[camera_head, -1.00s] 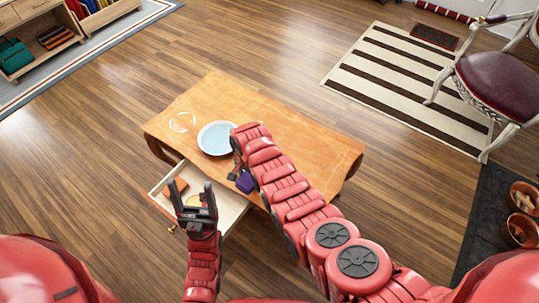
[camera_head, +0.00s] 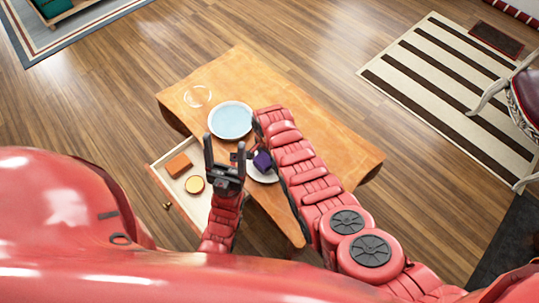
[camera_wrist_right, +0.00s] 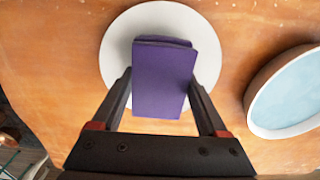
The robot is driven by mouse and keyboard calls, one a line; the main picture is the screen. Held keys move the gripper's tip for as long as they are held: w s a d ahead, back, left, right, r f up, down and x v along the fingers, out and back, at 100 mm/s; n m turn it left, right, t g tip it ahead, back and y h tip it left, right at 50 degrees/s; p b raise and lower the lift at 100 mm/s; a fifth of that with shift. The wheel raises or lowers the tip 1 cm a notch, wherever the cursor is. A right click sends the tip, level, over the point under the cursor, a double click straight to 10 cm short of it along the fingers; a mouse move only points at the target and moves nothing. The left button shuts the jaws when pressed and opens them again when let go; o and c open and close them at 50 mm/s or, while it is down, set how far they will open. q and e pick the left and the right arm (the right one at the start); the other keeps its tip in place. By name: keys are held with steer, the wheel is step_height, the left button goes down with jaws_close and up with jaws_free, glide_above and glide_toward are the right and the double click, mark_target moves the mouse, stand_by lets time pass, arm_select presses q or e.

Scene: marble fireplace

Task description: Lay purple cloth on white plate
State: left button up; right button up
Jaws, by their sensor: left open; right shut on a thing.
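The purple cloth (camera_head: 262,160) is a small folded block, gripped between the fingers of my right gripper (camera_wrist_right: 162,88). The white plate (camera_head: 264,179) lies on the wooden table, partly hidden by the cloth and my right arm. In the right wrist view the cloth (camera_wrist_right: 165,75) overlaps the middle of the round white plate (camera_wrist_right: 118,45). Whether the cloth touches the plate I cannot tell. My left gripper (camera_head: 224,152) is open and empty, pointing up at the table's near edge, left of the cloth.
A pale blue dish (camera_head: 231,120) stands behind the white plate. A clear glass dish (camera_head: 198,96) is at the table's back left. An open drawer (camera_head: 160,178) holds an orange block (camera_head: 179,165) and a round yellow item (camera_head: 195,184). The table's right side (camera_head: 335,160) is bare.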

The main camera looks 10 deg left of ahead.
steer(key=shift+s+a, duration=0.1)
steer(key=shift+f+b, duration=0.35)
steer(key=shift+f, duration=0.1)
steer(key=o, duration=1.2)
steer(key=shift+r, duration=0.15)
steer(key=shift+o, duration=0.2)
steer(key=shift+r, duration=0.1)
